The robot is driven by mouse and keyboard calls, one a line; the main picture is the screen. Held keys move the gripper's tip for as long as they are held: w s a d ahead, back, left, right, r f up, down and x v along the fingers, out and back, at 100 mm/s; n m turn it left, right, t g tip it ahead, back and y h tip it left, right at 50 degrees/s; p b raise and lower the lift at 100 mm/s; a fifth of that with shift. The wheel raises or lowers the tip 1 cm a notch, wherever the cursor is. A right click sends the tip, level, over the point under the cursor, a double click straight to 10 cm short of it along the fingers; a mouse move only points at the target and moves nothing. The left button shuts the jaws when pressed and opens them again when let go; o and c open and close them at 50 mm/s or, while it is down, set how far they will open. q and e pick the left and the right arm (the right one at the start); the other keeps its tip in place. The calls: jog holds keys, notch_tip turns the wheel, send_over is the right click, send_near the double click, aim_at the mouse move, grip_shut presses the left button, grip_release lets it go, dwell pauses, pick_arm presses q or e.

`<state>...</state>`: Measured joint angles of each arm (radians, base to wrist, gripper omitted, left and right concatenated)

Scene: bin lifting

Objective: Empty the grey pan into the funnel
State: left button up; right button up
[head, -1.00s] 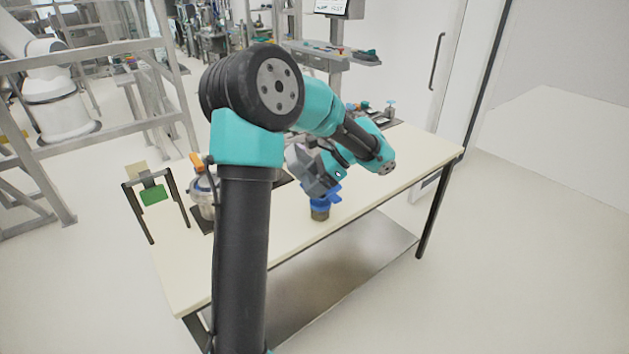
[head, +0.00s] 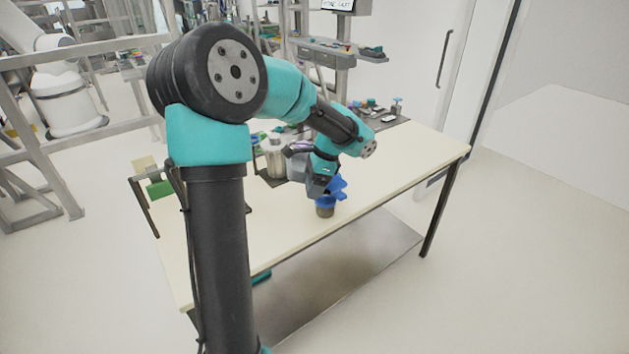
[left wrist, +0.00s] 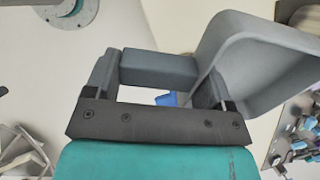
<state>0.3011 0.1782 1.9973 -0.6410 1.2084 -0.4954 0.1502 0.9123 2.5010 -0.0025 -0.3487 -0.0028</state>
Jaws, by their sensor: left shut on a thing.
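The grey pan (left wrist: 262,62) fills the right of the left wrist view, tipped over on its side. Its handle (left wrist: 158,68) lies between the fingers of my left gripper (left wrist: 155,85), which is shut on it. In the head view the left gripper (head: 319,188) holds the pan (head: 297,168) above the table, close to the blue funnel (head: 330,190). The funnel sits on a small brownish jar (head: 325,211). A bit of blue shows past the gripper in the left wrist view. I cannot make out the pan's contents. My right gripper is not in view.
The pale table (head: 395,190) is clear to the right of the jar and along its front. A silvery canister (head: 275,160) stands behind the pan. Small items lie on a dark mat (head: 385,124) at the back right. A green-plated stand (head: 160,189) is at the left.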

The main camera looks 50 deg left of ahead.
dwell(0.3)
pick_arm(q)
jog(key=f+t+h, duration=0.2)
jog(key=t, duration=0.1)
jog(key=shift+s, duration=0.1)
dwell(0.6)
